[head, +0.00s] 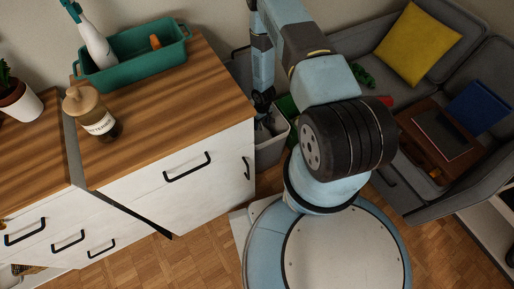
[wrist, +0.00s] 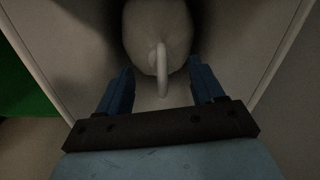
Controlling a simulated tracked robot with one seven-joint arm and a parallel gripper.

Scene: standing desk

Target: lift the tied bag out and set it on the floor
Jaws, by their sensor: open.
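The tied bag (wrist: 158,25) is a pale rounded bundle inside a light grey bin (wrist: 60,60). A pale loop (wrist: 161,65) stands up from the bag. In the wrist view, my gripper (wrist: 163,82) is open, with one blue finger on each side of the loop's line and gaps on both sides. I cannot tell how far the fingertips are from the bag in depth. In the head view, my gripper (head: 263,101) points down into the bin (head: 271,153) beside the cabinet. The bag is mostly hidden there.
A white cabinet (head: 225,150) with a wooden top stands close to the bin's left. A green object (head: 287,106) is against the bin's right side. A grey sofa (head: 440,195) stands at the right. Bare parquet floor (head: 195,255) shows in front of the cabinet.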

